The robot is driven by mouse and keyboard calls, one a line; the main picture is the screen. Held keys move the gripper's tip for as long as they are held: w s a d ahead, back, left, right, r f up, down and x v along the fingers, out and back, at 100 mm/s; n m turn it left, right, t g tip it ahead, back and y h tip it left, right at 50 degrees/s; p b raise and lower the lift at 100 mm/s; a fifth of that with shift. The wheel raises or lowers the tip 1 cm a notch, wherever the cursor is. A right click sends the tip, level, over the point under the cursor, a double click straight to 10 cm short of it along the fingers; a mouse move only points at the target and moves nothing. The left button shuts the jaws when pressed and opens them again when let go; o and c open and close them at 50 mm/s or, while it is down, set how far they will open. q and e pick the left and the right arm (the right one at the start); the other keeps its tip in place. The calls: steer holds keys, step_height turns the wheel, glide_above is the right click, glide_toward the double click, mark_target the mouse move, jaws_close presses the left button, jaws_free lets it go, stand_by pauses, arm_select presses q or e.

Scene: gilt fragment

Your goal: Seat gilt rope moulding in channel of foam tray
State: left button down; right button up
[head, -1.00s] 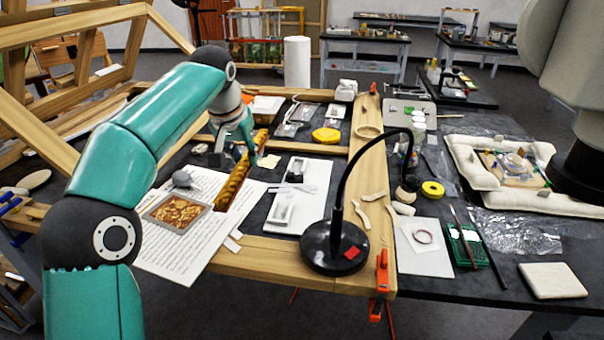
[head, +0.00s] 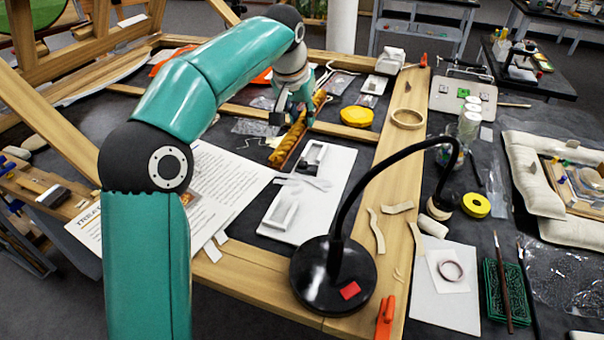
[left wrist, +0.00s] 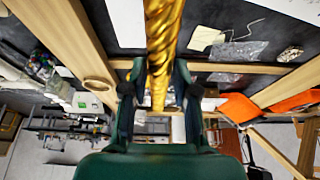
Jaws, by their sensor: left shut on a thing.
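The gilt rope moulding (head: 297,132) is a gold twisted bar, held tilted in the head view. My left gripper (head: 291,110) is shut on it near its far part. In the left wrist view the moulding (left wrist: 161,45) runs lengthwise between the two fingers of my left gripper (left wrist: 158,85). A white tray (head: 326,208) with grey-white rectangular hollows or boxes lies just right of and nearer than the moulding. I cannot tell which part of it is a channel. The moulding's near end is close to the tray's left edge; contact is unclear. My right gripper is not in view.
A black lamp (head: 333,275) with a curved neck stands right of the tray. A wooden beam (head: 398,165) runs along that side. Printed sheets (head: 232,178) lie left, partly behind my arm. A yellow disc (head: 357,116) lies behind the tray.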

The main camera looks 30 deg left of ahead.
arm_select(q)
steer(key=f+b, duration=0.1)
steer(key=f, duration=1)
steer(key=shift+s+a+f+b, duration=0.2)
steer(key=shift+f+b, duration=0.1)
steer(key=shift+b, duration=0.05)
steer(key=shift+f, duration=2.35)
steer(key=c, duration=0.9)
jaws_free()
steer(key=shift+b, duration=0.3)
